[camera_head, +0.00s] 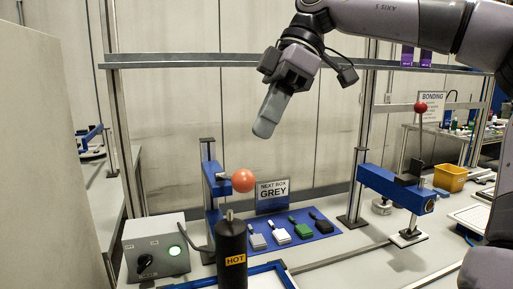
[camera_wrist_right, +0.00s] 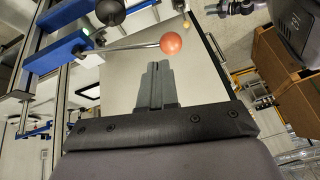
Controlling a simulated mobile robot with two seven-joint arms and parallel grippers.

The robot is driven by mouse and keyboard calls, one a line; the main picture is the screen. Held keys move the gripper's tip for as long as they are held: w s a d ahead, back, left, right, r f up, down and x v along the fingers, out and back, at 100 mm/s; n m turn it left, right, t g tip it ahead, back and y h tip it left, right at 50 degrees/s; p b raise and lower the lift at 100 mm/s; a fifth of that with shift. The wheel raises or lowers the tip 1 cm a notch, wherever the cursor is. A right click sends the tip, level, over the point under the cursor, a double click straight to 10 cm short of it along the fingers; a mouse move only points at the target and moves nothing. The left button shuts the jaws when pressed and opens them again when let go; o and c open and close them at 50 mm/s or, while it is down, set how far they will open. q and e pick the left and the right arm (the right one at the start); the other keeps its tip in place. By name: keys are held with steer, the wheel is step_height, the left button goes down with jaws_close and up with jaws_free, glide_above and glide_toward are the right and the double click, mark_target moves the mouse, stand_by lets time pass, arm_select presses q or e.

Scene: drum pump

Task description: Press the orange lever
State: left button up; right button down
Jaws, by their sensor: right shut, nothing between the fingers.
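The orange lever shows as an orange ball knob (camera_head: 243,180) on a short arm at a blue post press on the table, left of centre in the head view. In the right wrist view the orange ball (camera_wrist_right: 172,43) sits at the end of a thin metal rod, just beyond the fingertips. My right gripper (camera_head: 264,129) is shut and empty, pointing down, above and slightly right of the ball in the head view, apart from it. Its fingers (camera_wrist_right: 158,68) also show closed together in the wrist view. My left gripper is not seen.
A black bottle marked HOT (camera_head: 232,255) stands in front of the lever. A control box (camera_head: 155,250) with a lit green button is at left. A blue mat (camera_head: 318,226) holds several small paddles. A second blue press with a red knob (camera_head: 420,107) stands right.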

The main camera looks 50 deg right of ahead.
mark_target(247, 170)
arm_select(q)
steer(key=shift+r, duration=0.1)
arm_select(e)
steer(key=shift+s+a+x, duration=0.1)
steer(key=shift+s+x, duration=0.1)
steer(key=shift+x, duration=0.95)
steer(key=shift+s+a+x, duration=0.1)
steer(key=shift+s+x, duration=0.1)
steer(key=shift+x, duration=0.9)
steer(key=shift+f, duration=0.1)
